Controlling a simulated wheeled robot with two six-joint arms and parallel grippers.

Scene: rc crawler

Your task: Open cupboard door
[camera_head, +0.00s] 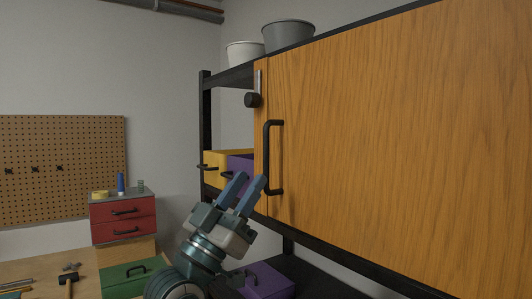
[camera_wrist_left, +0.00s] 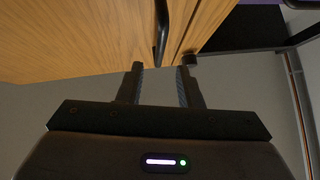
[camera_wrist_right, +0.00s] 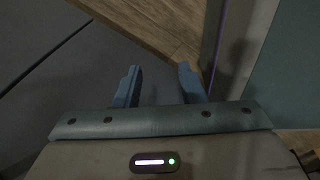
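The wooden cupboard door (camera_head: 400,130) fills the right of the head view and looks shut. Its black bar handle (camera_head: 267,158) stands upright near the door's left edge. A dark round knob (camera_head: 252,100) is beside it on the narrow strip at the left. My right gripper (camera_wrist_right: 158,75) is open and empty, away from the cupboard, and is not seen in the head view.
A black shelf frame (camera_head: 205,120) carries yellow (camera_head: 214,170) and purple (camera_head: 240,163) drawer boxes beside the door. Two bowls (camera_head: 288,34) stand on top. A red drawer unit (camera_head: 123,218) and a green box (camera_head: 122,279) are on the workbench at left.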

